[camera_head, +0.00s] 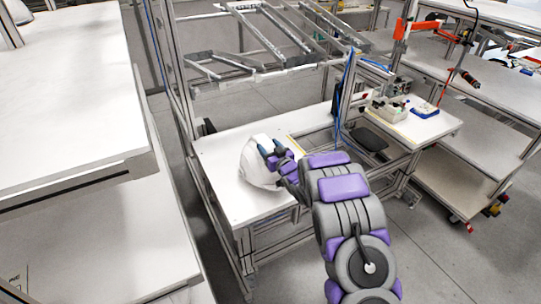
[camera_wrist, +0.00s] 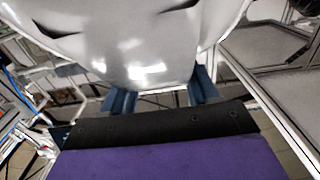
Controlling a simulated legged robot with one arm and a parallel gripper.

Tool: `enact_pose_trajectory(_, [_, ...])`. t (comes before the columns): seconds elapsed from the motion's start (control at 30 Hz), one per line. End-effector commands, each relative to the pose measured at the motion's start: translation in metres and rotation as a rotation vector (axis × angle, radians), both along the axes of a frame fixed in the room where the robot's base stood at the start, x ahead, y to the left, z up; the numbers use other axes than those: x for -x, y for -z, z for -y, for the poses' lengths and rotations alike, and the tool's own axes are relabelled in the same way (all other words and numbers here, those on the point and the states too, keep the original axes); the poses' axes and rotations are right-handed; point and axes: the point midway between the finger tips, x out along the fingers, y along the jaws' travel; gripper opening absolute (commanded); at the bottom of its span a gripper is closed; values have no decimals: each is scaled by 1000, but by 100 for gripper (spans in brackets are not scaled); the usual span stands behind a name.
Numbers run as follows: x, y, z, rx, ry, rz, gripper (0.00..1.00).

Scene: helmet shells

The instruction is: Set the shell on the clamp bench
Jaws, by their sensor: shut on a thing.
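A white helmet shell (camera_head: 254,165) shows at the white bench (camera_head: 222,150) in the head view. My gripper (camera_head: 272,150) is shut on the shell, its dark fingers at the shell's upper right side. In the wrist view the glossy shell (camera_wrist: 130,45) fills the top, with my blue-grey fingers (camera_wrist: 160,97) at its lower edge. Whether the shell's underside touches the bench top cannot be told. My arm hides part of the bench's right side.
A white table (camera_head: 65,110) stands at the left. A metal rack (camera_head: 265,60) rises behind the bench. A side surface (camera_head: 425,128) at the right holds a grey box (camera_head: 387,108) and a blue tray (camera_head: 425,110). Shelves (camera_head: 490,90) stand farther right.

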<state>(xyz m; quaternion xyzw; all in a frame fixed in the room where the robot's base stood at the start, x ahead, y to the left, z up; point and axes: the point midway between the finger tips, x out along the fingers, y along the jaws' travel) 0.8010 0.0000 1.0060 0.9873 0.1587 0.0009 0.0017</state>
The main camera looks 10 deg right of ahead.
Motion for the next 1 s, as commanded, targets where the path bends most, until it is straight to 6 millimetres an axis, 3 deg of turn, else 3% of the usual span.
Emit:
enact_pose_trajectory(0.1, [-6, 0, 7, -2, 3, 3, 0])
enact_pose_trajectory(0.33, [-4, 37, 9, -6, 3, -3, 0])
enact_pose_trajectory(0.53, [-4, 37, 6, -3, 3, -2, 0])
enact_pose_trajectory(0.57, [-4, 37, 6, -2, 3, -3, 60])
enact_pose_trajectory(0.8, [-4, 37, 5, -1, 2, -3, 83])
enact_pose_trajectory(1.0, [-4, 37, 7, -3, 3, -2, 85])
